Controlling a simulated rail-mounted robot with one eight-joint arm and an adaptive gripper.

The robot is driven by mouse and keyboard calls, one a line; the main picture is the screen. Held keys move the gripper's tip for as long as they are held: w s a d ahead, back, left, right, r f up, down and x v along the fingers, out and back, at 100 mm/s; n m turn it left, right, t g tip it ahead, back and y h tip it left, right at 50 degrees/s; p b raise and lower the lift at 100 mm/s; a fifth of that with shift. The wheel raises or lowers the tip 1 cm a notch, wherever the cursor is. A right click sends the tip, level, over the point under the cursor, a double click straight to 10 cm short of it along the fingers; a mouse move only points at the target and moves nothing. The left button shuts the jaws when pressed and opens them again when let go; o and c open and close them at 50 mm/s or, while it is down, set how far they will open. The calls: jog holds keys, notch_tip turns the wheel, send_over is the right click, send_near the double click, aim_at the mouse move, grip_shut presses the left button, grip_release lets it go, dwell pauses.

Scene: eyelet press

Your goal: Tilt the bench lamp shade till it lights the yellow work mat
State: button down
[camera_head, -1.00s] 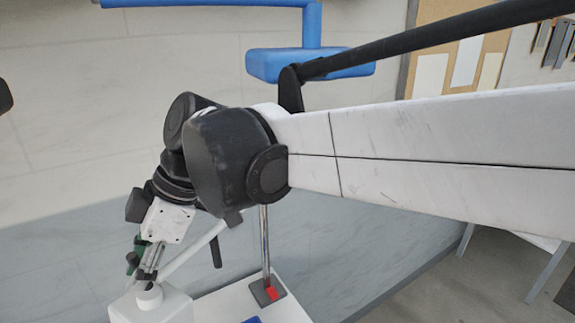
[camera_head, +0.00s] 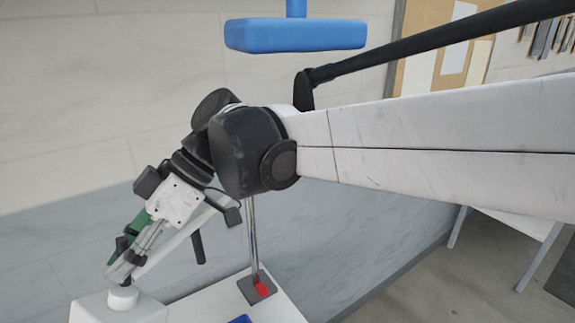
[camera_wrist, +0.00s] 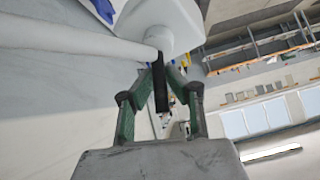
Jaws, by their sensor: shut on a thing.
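In the head view my gripper (camera_head: 124,263), with green fingers, is at the lower left, beside a white tube (camera_head: 172,245) and above a white round post. In the wrist view my gripper (camera_wrist: 161,92) has its fingertips closed around a slim black rod (camera_wrist: 162,82). The rod reaches down from a rounded white part (camera_wrist: 165,22), and the white tube (camera_wrist: 65,35) meets that part from the left. I cannot tell for sure whether this white part is the lamp shade. I do not see the yellow mat or a patch of light.
A white box (camera_head: 90,308) carries the post (camera_head: 123,297). A metal rod (camera_head: 252,235) stands on a dark plate with a red patch (camera_head: 263,289) on the white bench. A blue block (camera_head: 295,35) hangs overhead. A board (camera_head: 425,70) and hanging tools are at the upper right.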

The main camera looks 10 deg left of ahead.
jog(key=c, duration=1.7)
grip_release()
jog(key=shift+v, duration=3.8)
